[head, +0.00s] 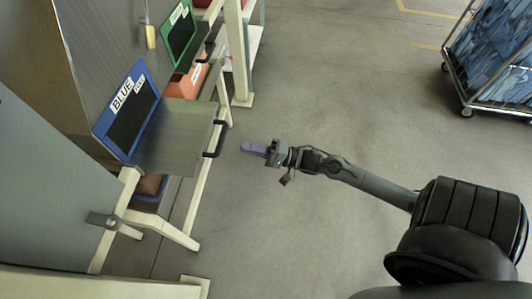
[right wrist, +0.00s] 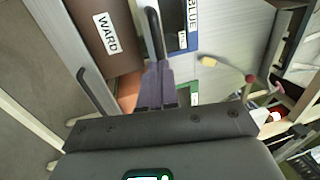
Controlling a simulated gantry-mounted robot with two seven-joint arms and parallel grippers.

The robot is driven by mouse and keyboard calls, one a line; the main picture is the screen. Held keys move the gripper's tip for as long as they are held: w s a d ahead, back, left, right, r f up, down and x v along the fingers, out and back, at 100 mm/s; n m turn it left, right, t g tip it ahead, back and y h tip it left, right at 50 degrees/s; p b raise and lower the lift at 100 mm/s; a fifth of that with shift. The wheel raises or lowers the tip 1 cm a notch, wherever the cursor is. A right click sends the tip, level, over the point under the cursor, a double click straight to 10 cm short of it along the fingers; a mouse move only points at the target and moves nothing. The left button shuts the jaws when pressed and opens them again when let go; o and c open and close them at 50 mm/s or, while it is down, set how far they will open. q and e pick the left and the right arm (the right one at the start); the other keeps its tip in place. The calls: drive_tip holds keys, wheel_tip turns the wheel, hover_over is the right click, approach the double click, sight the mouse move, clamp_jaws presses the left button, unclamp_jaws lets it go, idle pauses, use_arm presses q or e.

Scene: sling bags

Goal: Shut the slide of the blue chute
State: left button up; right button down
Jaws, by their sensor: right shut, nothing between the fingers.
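The blue chute (head: 128,108) is at the left in the head view, with a blue frame, a dark opening and a BLUE label. Its slide (head: 175,138), a grey metal tray, stands out from the front, open. A black handle (head: 214,141) is on the slide's outer edge. My right gripper (head: 253,149) is shut and empty, its purple fingers pointing left at the handle with a gap between. In the right wrist view its fingers (right wrist: 155,85) point up towards a black handle (right wrist: 154,35); contact cannot be told there. My left gripper is out of view.
A green chute (head: 181,35) with its own handle is beyond the blue one. Pale frame legs (head: 185,238) stand below the slide. A brown WARD-labelled thing (right wrist: 112,55) shows in the wrist view. A wheeled cart (head: 490,60) is at the upper right. The floor between is clear.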

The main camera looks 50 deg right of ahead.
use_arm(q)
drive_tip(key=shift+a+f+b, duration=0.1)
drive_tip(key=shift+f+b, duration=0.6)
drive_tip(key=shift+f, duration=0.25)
use_arm(e)
drive_tip(key=shift+x, duration=2.5)
